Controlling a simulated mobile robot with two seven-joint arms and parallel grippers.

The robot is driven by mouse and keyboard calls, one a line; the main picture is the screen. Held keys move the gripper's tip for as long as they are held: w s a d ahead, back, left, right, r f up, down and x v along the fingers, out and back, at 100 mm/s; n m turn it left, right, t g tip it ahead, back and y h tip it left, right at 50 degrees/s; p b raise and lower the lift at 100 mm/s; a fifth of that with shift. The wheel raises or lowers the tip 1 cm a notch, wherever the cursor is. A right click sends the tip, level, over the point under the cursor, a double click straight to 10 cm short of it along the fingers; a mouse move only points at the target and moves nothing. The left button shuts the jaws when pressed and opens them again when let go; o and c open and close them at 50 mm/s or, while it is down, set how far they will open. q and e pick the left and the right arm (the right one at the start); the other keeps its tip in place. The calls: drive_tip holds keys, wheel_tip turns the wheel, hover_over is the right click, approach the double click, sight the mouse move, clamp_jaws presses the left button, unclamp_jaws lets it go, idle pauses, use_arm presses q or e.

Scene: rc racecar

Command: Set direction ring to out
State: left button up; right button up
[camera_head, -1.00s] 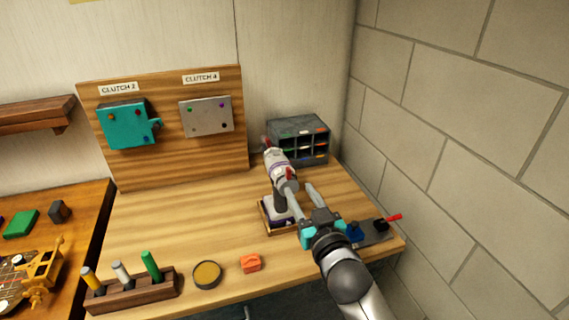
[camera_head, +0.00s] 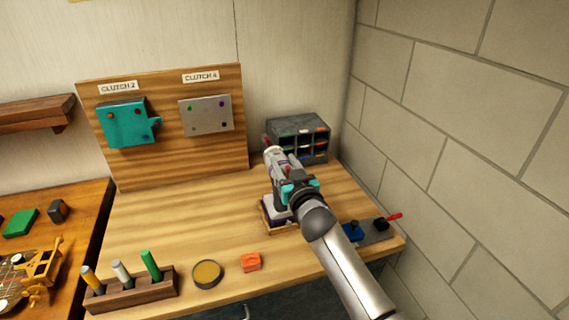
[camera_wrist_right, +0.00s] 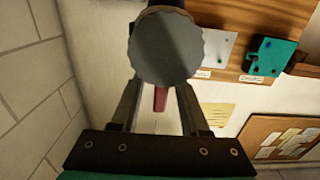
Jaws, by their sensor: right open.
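A pale power driver with red parts and purple trim (camera_head: 273,158) stands upright in a small wooden holder (camera_head: 283,229) on the bench. My right gripper (camera_head: 288,184) is at the driver's upper body, and its arm hides much of the tool. In the right wrist view my open fingers (camera_wrist_right: 157,90) reach toward a round grey ridged piece (camera_wrist_right: 165,48), which lies between and beyond the fingertips. A red part (camera_wrist_right: 160,99) shows below it. I cannot tell whether the fingers touch the tool. The direction ring's setting cannot be read. My left gripper is not in view.
A grey compartment organizer (camera_head: 301,140) stands close behind the driver. A dark plate with a red lever (camera_head: 377,230) lies to its right, near the stone wall (camera_head: 460,130). An orange block (camera_head: 251,262) and a round tin (camera_head: 207,273) are at the front. The bench middle is clear.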

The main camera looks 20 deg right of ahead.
clamp_jaws()
idle(0.4)
